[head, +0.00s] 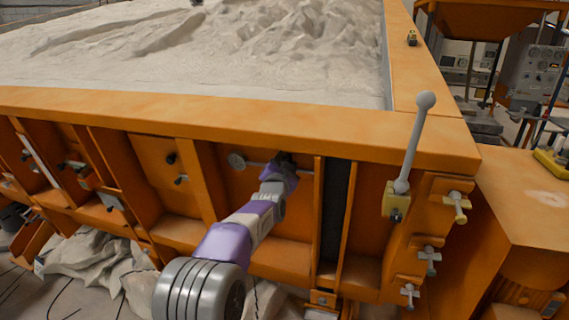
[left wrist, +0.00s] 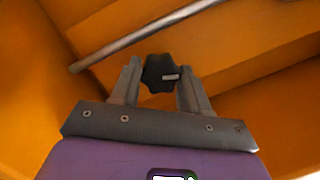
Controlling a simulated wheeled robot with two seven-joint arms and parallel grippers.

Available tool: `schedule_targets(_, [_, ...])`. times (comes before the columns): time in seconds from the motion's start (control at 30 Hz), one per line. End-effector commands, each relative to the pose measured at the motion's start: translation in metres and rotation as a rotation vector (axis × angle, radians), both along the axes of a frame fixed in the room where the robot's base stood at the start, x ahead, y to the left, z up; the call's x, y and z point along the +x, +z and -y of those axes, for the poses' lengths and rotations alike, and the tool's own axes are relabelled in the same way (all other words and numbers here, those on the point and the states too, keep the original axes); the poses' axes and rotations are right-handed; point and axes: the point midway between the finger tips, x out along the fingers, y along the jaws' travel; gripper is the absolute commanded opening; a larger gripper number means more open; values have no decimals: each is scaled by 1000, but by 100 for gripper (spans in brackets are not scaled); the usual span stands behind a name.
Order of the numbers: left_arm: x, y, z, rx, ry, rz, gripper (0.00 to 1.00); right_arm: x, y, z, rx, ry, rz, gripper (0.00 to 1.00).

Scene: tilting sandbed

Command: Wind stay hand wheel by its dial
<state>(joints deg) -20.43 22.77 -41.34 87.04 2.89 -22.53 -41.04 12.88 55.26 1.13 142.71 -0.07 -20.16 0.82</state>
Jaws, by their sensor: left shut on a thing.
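The hand wheel shows in the left wrist view as a small black lobed knob (left wrist: 160,72) with a pale mark on its face. My left gripper (head: 284,166) reaches into an orange bay under the sandbed's front rim. In the left wrist view its two grey fingers (left wrist: 160,84) stand on either side of the knob and are shut on it. In the head view the gripper hides the knob. A small grey round disc (head: 236,161), possibly the dial, sits left of the gripper, with a thin rod running toward it. No dial reading is legible. My right gripper is out of view.
The orange sandbed rim (head: 200,111) runs just above my gripper. A grey rod (left wrist: 145,37) crosses close beyond the fingers. Right of the bay stand a tall ball-topped lever (head: 414,140) and several small T-handles (head: 457,204). Orange ribs wall the bay.

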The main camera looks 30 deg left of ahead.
Motion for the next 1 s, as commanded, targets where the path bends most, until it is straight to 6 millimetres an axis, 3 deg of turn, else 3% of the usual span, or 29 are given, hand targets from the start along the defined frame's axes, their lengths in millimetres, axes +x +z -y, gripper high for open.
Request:
schedule_targets(0.47, [1,2,3,439,79,-96,15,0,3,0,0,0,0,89])
schedule_targets(1.0, [2,-1,4,869,157,-197,15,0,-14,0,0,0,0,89])
